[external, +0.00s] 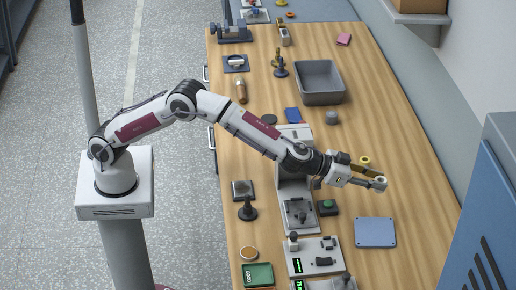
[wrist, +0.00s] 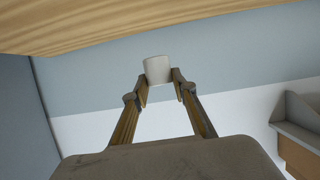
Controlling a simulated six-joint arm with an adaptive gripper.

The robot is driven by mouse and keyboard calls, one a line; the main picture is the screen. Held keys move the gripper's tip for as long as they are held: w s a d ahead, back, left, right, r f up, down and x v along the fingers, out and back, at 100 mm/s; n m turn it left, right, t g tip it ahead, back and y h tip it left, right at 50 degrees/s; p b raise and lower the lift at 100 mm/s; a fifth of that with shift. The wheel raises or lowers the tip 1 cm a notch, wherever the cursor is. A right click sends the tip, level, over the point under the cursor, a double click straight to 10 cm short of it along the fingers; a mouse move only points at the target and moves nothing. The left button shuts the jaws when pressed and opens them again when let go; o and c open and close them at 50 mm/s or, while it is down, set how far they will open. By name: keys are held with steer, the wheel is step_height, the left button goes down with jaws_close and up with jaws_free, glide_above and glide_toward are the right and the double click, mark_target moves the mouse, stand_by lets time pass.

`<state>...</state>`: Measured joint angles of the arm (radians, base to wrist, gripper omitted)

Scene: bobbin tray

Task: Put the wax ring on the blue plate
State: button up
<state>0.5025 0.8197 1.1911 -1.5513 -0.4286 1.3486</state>
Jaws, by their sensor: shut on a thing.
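My gripper (external: 377,179) reaches out over the right part of the bench, its fingers pointing right. It is shut on a small pale, round piece, which looks like the wax ring (external: 380,184). In the wrist view the wax ring (wrist: 157,69) sits between the two fingertips as a whitish short cylinder; its hole does not show there. The blue plate (external: 375,232) lies flat on the bench, below the gripper in the external view, with nothing on it. The held ring is apart from the plate.
A yellow spool-like piece (external: 364,161) shows just behind the fingers. A green-topped dark box (external: 328,207) and a grey device (external: 300,213) stand left of the plate. A grey bin (external: 319,82) is farther back. A blue cabinet (external: 487,200) stands at right. Bare wood surrounds the plate.

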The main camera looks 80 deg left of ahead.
steer(key=s+d, duration=0.3)
glide_above(362, 233)
steer(key=shift+f, duration=2.55)
steer(key=shift+f, duration=3.1)
steer(key=shift+f, duration=0.1)
steer(key=shift+f, duration=1.8)
steer(key=shift+f, duration=0.15)
